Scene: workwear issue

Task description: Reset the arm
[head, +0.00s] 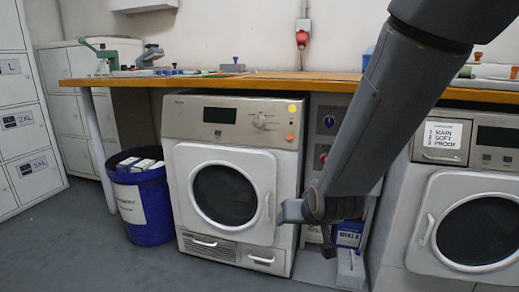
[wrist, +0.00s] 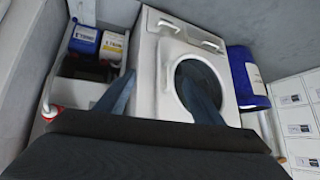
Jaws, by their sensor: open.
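A wooden worktop (head: 270,83) runs above the machines and carries small tools. A blue bin (head: 140,205) with white contents stands left of the machine. A second machine (head: 475,190) stands at right. Detergent containers (head: 349,236) sit between them. Lockers (head: 20,120) line the left. Floor is clear in front.

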